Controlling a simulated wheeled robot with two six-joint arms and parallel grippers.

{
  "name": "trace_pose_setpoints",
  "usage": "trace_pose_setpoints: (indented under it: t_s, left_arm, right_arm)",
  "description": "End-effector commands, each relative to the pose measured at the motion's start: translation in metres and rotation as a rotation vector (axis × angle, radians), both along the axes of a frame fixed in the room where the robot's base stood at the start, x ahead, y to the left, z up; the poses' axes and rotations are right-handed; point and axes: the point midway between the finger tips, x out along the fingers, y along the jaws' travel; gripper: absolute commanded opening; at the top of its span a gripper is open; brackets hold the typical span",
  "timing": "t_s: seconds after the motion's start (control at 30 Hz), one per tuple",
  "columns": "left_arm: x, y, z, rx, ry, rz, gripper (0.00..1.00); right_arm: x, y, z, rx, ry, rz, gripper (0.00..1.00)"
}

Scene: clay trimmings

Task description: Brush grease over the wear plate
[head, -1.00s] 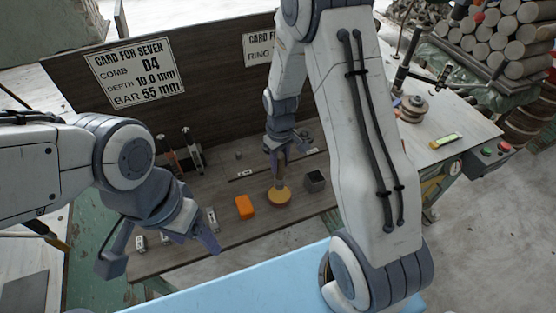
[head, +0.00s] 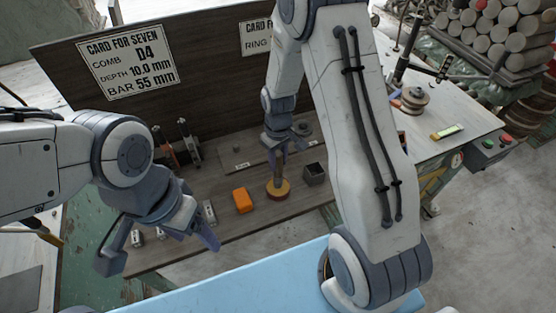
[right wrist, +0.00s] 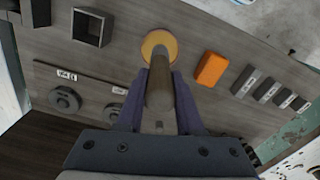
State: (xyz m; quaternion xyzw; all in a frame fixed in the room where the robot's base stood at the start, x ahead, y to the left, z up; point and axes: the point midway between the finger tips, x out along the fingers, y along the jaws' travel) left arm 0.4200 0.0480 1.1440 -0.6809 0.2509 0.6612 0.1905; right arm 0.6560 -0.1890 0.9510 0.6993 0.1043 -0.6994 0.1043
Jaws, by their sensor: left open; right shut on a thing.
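My right gripper (head: 278,160) is shut on a cylindrical brown handle (right wrist: 160,90), pointing down over the bench. The handle's lower end meets or overlaps a round yellow-orange disc (head: 278,192), which also shows in the right wrist view (right wrist: 158,42). I cannot tell whether they touch, and bristles are not visible. A flat dark plate (head: 228,164) with small white labels lies behind; it also shows in the right wrist view (right wrist: 90,84) with round dark pieces on it. I cannot tell which piece is the wear plate. My left gripper (head: 205,228) is open and empty at the bench's front left.
An orange block (head: 242,200) lies left of the disc and a dark open box (head: 315,173) stands right of it. Several small metal blocks (head: 209,212) lie at left. A board with cards (head: 133,62) rises behind.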

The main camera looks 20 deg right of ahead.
Motion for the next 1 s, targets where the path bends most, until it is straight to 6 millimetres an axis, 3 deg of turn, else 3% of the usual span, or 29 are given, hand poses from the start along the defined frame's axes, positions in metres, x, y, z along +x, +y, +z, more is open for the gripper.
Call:
trace_pose_setpoints:
  t_s: [1.0]
  left_arm:
    - [0.0, 0.0, -0.007, 0.0, 0.0, 0.0, 0.71]
  right_arm:
    - [0.0, 0.0, -0.01, 0.0, 0.0, 0.0, 0.0]
